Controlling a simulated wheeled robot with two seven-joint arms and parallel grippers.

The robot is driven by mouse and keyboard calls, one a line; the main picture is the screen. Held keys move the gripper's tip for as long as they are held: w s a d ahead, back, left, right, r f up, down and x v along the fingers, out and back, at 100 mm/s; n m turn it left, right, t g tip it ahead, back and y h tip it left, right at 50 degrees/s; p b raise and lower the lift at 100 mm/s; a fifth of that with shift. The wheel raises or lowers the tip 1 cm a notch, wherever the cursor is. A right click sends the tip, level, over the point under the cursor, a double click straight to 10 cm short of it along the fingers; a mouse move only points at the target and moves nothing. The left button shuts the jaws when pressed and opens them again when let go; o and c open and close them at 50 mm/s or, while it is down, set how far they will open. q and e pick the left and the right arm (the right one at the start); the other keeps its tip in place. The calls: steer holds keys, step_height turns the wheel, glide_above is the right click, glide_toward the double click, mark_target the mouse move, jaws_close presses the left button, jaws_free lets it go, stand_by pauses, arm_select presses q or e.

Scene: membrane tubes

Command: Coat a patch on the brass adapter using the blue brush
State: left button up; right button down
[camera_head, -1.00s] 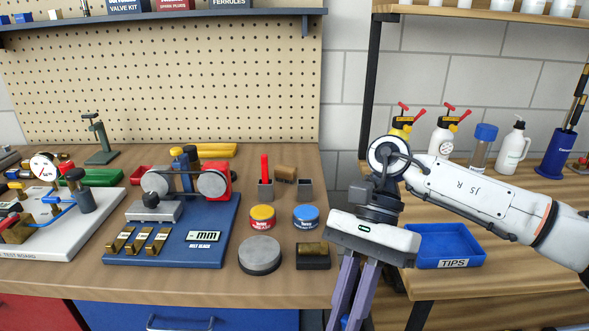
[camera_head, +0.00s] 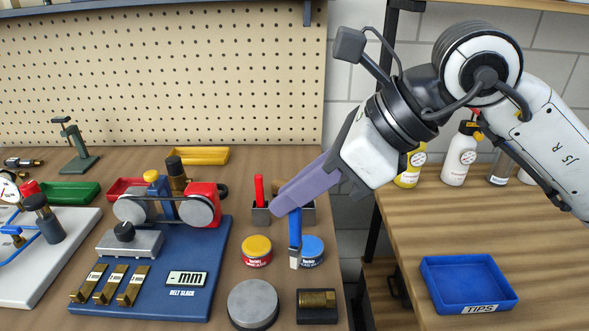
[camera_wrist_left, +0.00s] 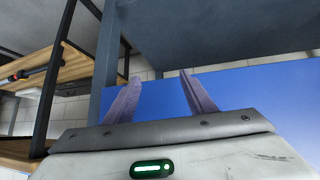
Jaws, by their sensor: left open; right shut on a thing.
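The blue brush (camera_head: 295,232) hangs upright from my right gripper (camera_head: 286,206), which is shut on its handle. Its pale tip points down, in front of the left edge of the blue-lidded tin (camera_head: 314,247); I cannot tell whether they touch. The brass adapter (camera_head: 317,298) lies on its side on a dark block (camera_head: 317,316) near the front of the bench, below and right of the brush tip and apart from it. My left gripper (camera_wrist_left: 160,92) shows only in the left wrist view, open and empty, with a blue panel (camera_wrist_left: 255,95) beyond it.
A yellow-lidded tin (camera_head: 256,247) stands left of the brush. A grey disc (camera_head: 253,303) lies left of the adapter. A red brush (camera_head: 259,188) stands in a holder behind. The blue belt board (camera_head: 200,260) is further left. A blue tips tray (camera_head: 468,284) sits on the right table.

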mark_target(300, 225)
steer(key=shift+f, duration=0.15)
steer(key=shift+s+f+b, duration=0.3)
steer(key=shift+f+b, duration=0.15)
steer(key=shift+f, duration=0.15)
step_height(300, 225, down, 3)
steer(key=shift+r+b, duration=0.15)
steer(key=shift+b, duration=0.55)
steer(key=shift+f, duration=0.65)
steer(key=shift+f+b, duration=0.2)
steer(key=shift+b, duration=0.1)
arm_select(q)
steer(key=shift+s+d+f, duration=0.25)
steer(key=shift+f, duration=0.3)
steer(key=shift+s+d+f, duration=0.25)
steer(key=shift+f, duration=0.3)
steer(key=shift+s+a+f, duration=0.1)
steer(key=shift+s+f, duration=0.05)
steer(key=shift+f, duration=0.05)
